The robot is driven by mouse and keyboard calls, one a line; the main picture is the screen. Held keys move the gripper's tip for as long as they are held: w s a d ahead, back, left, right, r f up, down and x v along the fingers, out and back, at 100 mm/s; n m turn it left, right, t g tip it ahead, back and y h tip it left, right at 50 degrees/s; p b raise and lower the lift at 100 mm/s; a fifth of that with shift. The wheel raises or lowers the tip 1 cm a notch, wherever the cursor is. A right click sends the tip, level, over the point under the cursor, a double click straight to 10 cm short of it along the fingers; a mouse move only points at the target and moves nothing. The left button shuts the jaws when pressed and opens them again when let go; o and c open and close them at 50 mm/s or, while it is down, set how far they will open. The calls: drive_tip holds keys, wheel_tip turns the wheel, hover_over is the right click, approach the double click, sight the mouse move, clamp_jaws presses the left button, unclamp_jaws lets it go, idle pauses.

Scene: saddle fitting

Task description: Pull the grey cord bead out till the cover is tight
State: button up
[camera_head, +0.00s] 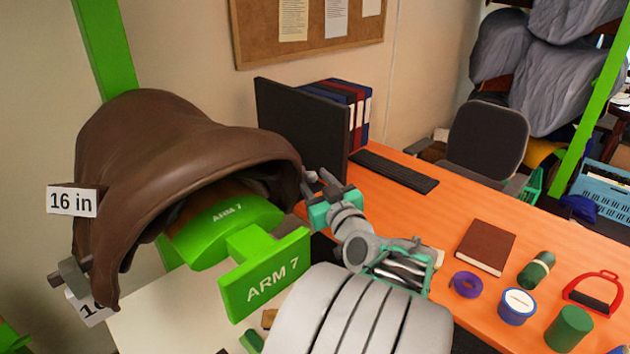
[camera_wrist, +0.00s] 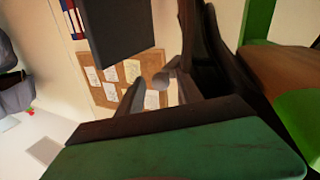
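A brown cover (camera_head: 185,130) drapes over a saddle form on a green stand marked ARM 7 (camera_head: 262,280). My gripper (camera_head: 322,184) is at the cover's right edge, its fingers pointing up and away. In the wrist view the fingers (camera_wrist: 158,92) stand apart, with wall and cork board showing between them. A small grey round-ended piece (camera_wrist: 164,79), possibly the cord bead, shows between the fingertips beside the dark cover edge (camera_wrist: 197,45). I see no clear grip on it. Another grey piece (camera_head: 75,272) sticks out at the cover's lower left; I cannot tell what it is.
A black monitor (camera_head: 300,125) stands close behind my gripper on the orange desk (camera_head: 440,225). A brown book (camera_head: 486,246), purple tape roll (camera_head: 466,285) and several small items lie at the right. A "16 in" tag (camera_head: 73,201) shows at the cover's left.

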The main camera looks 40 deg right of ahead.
clamp_jaws()
idle(1.2)
